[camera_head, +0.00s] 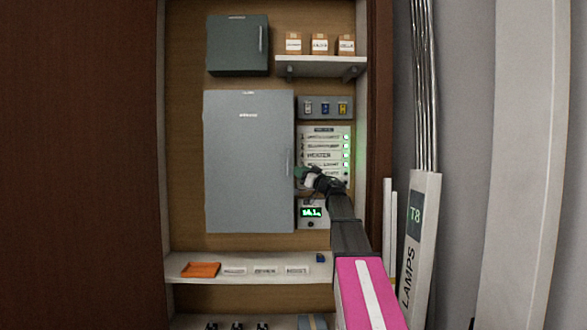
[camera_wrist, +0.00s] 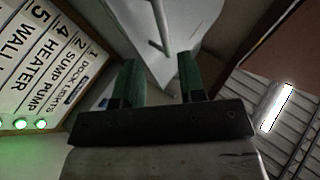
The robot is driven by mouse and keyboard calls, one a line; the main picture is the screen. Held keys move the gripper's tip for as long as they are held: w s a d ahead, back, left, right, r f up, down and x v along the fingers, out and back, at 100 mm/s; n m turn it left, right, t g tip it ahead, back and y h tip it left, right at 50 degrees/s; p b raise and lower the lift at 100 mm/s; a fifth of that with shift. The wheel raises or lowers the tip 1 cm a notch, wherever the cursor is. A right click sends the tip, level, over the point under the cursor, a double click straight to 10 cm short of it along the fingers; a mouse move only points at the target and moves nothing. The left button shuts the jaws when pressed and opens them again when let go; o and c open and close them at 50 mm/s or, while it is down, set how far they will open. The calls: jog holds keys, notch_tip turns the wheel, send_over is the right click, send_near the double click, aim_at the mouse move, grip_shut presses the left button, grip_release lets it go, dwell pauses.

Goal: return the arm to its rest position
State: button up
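My arm reaches in from the lower right of the head view. My gripper (camera_head: 304,174) is in front of the lower left of the white labelled panel (camera_head: 313,132), close to the right edge of the large grey cabinet (camera_head: 250,165). In the wrist view my gripper (camera_wrist: 160,76) has its two green fingers apart, with nothing held between them. The labelled panel (camera_wrist: 35,60) fills the left of that view, with lit green lamps. A pale surface with a bar handle (camera_wrist: 160,28) lies beyond the fingers. My gripper and wrist hide part of the panel's lower rows in the head view.
A lit display unit (camera_head: 312,212) is just below my gripper. A lower shelf (camera_head: 240,278) carries an orange tray (camera_head: 200,269) and a small blue item (camera_head: 320,258). An upper shelf (camera_head: 322,66) holds three small boxes. A lamps carton (camera_head: 417,240) with long tubes stands right of my arm.

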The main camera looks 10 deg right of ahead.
jog(key=v, duration=0.2)
jog(key=shift+s+d+f, duration=0.15)
jog(key=shift+s, duration=0.2)
jog(key=s+d+f+m+g+h, duration=0.2)
jog(key=f+m+h, duration=0.55)
jog(key=f, duration=1.15)
jog(key=s+f+m+g+h, duration=0.2)
jog(key=s+f+m+h, duration=0.3)
jog(key=f+h, duration=1.05)
jog(key=s+a+f+n+g+y, duration=0.1)
jog(key=s+a+f+g+y, duration=0.2)
jog(key=s+f, duration=0.6)
jog(key=s+a+f+n+g+y, duration=0.2)
jog(key=s+f+g, duration=0.4)
jog(key=s+f, duration=0.3)
jog(key=s+a+f+n+g+y, duration=0.1)
jog(key=s+a+f+g+y, duration=0.3)
jog(key=s+f, duration=0.5)
jog(key=a+f, duration=0.1)
jog(key=a, duration=0.1)
jog(key=shift+a+n, duration=0.3)
jog(key=shift+n, duration=0.05)
jog(key=shift+s, duration=0.1)
